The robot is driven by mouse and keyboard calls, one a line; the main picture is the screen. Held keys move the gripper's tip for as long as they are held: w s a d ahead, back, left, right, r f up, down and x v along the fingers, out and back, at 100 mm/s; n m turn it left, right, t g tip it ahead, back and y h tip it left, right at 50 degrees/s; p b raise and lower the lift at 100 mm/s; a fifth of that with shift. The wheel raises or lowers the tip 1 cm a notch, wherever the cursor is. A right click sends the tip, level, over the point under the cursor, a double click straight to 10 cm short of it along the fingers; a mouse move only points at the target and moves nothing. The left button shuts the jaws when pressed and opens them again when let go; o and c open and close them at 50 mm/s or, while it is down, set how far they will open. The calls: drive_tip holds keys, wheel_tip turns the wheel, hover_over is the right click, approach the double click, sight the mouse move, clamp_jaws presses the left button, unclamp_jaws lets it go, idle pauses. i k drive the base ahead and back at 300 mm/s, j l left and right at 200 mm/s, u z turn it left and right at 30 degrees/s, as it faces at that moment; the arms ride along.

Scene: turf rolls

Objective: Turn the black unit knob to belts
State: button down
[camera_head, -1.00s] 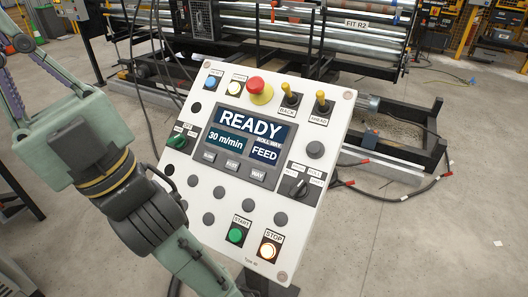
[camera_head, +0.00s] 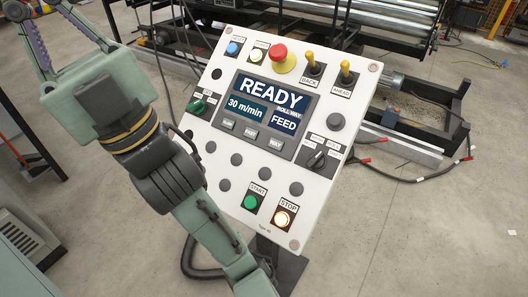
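The black unit knob (camera_head: 316,160) sits at the right side of the white control panel (camera_head: 231,183), below a plain grey round cap. Small labels surround it, too small to read surely. The knob's handle looks tilted toward the upper right, but I cannot tell exactly which label it points at. The panel's screen (camera_head: 268,107) reads READY, 30 m/min, ROLLWAY and FEED. My gripper is not in view. My green-grey arm crosses the left of the picture and leaves it at the bottom, left of the panel's lower part.
A green knob (camera_head: 199,106) is on the panel's left side. A red mushroom button (camera_head: 280,53) and two yellow levers stand out near its top. The green START button (camera_head: 250,202) and lit STOP button (camera_head: 281,218) are below. Cables and a roller machine lie behind; floor at right is open.

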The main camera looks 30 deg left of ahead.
sight(316, 161)
drive_tip(key=k+j, duration=0.15)
drive_tip(key=j, duration=0.25)
drive_tip(key=k+j+z, duration=0.1)
drive_tip(key=j, duration=0.35)
drive_tip(key=k+j, duration=0.15)
drive_tip(key=j, duration=0.25)
drive_tip(key=k+j, duration=0.15)
drive_tip(key=j, duration=0.3)
drive_tip(key=k+j+z, duration=0.1)
drive_tip(key=j, duration=0.3)
